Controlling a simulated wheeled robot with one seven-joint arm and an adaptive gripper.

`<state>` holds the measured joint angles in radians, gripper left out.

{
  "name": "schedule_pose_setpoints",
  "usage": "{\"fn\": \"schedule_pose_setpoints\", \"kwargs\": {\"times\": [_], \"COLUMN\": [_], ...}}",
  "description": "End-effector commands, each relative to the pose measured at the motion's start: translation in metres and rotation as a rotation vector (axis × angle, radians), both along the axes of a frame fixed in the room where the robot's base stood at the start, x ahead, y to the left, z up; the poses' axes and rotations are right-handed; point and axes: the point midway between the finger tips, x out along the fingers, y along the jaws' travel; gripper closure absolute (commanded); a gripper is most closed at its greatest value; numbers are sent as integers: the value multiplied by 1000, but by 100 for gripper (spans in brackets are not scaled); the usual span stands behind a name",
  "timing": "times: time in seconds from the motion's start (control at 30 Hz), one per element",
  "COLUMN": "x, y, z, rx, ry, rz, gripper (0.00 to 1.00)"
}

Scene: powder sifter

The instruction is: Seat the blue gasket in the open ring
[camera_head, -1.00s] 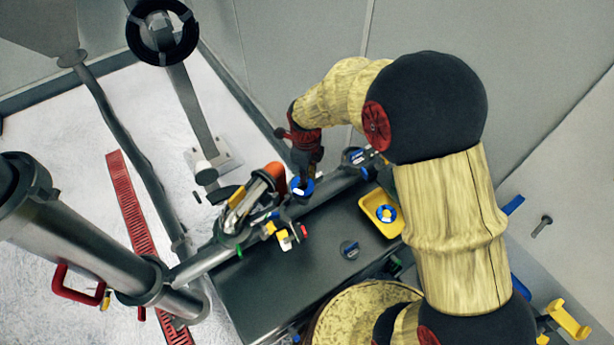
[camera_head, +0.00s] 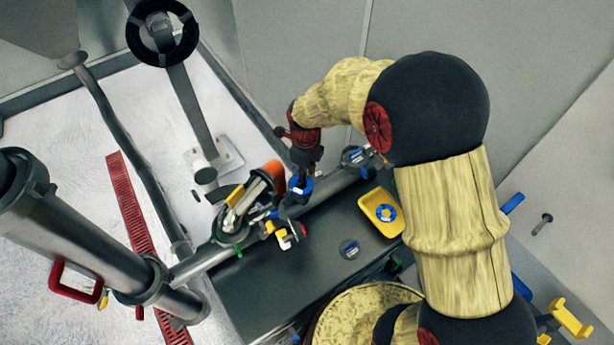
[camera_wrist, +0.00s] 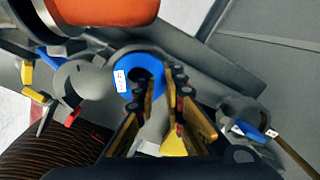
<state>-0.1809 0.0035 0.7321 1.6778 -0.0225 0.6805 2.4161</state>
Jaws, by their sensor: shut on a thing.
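The blue gasket (camera_wrist: 127,70), a ring with a white label and a dark hole, is at the tips of my gripper (camera_wrist: 158,88) in the wrist view. In the head view the gasket (camera_head: 300,187) is under my red-and-black gripper (camera_head: 304,176), close to the pipe. My gripper is shut on it; the fingers hide its right edge. A grey rounded fitting (camera_wrist: 80,84) with coloured clamp handles is just left of the gasket in the wrist view. I cannot tell whether this is the open ring, or whether the gasket touches it.
An orange-ended pipe part (camera_head: 273,170) stands close left of my gripper. A yellow tray (camera_head: 366,203) with another blue ring (camera_head: 385,212) is on the dark table (camera_head: 300,270). A round grey part (camera_head: 349,249) lies on its clear middle. Another clamp fitting (camera_head: 356,157) is farther right along the pipe.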

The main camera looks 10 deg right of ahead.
Motion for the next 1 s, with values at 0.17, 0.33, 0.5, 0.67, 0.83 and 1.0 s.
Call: {"fn": "schedule_pose_setpoints", "kwargs": {"times": [0.17, 0.33, 0.5, 0.67, 0.83, 1.0], "x": [-18, -18, -19, -21, -25, -28], "y": [-2, -2, -1, 0, 1, 2], "z": [-31, -31, -32, -33, -36, -38], "rx": [-6, -6, -5, -6, -5, -6], "ry": [47, 47, 48, 51, 54, 57], "rz": [0, 1, 1, 1, 0, 0], "gripper": [100, 100, 100, 100, 100, 96]}}
